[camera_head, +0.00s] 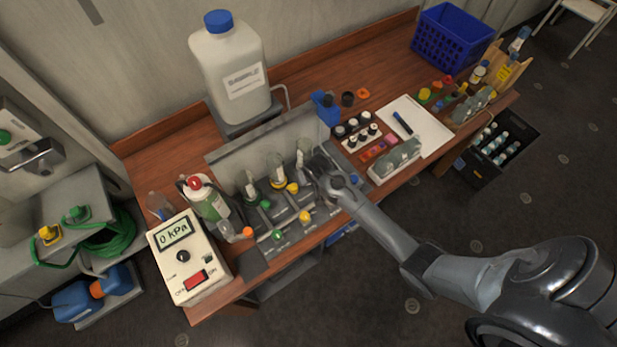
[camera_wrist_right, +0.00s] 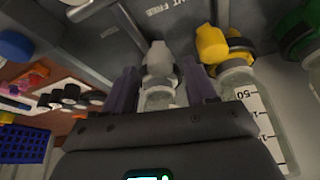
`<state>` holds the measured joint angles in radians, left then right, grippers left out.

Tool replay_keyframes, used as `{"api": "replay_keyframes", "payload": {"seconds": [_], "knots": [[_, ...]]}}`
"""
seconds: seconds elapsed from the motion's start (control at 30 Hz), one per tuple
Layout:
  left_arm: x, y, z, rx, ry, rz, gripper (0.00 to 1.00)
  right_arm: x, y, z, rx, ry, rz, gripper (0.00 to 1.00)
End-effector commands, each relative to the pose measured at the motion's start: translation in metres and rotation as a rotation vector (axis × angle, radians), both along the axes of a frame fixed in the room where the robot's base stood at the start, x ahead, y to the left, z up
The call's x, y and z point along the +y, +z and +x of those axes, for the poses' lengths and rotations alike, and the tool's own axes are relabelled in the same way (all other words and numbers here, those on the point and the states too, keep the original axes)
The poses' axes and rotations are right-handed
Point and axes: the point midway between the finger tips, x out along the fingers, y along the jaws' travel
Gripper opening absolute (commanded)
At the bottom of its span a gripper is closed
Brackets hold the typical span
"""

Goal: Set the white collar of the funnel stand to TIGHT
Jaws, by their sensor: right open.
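The grey funnel stand (camera_head: 228,152) holds clear graduated funnels in a row on the table. In the right wrist view the white collar (camera_wrist_right: 160,58) sits on the neck of one clear funnel (camera_wrist_right: 157,98). My right gripper (camera_wrist_right: 161,80) is open, with one finger on each side of the white collar and funnel neck. Whether the fingers touch it cannot be told. In the head view my right gripper (camera_head: 322,163) covers the right end of the stand and hides the white collar. The lettering "FREE" (camera_wrist_right: 180,7) shows beyond the collar; its setting is unclear. My left gripper is not in view.
The yellow collar (camera_wrist_right: 211,45) and the green collar (camera_wrist_right: 298,28) are close by in the wrist view. In the head view, a pressure box (camera_head: 190,262) stands left, a large jug (camera_head: 232,75) behind, and dark-capped vials (camera_head: 358,133) to the right.

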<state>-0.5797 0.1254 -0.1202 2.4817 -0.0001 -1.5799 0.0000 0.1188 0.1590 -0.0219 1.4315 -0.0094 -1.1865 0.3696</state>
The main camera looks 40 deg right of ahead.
Motion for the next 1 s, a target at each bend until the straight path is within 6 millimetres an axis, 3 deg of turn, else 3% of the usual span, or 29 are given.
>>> {"api": "replay_keyframes", "payload": {"seconds": [0.2, 0.5, 0.87, 1.0], "knots": [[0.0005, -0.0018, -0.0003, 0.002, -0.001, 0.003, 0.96, -0.0021, -0.0121, 0.0049, -0.001, 0.0, 0.0, 0.56], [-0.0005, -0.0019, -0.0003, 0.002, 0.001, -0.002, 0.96, -0.0023, -0.0134, 0.0052, -0.001, 0.0, 0.0, 0.56], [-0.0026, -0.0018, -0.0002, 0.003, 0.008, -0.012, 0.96, -0.0023, -0.0134, 0.0052, -0.001, 0.0, 0.0, 0.03], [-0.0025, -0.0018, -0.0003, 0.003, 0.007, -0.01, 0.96, -0.0023, -0.0134, 0.0051, -0.001, 0.0, 0.0, 0.0]]}}
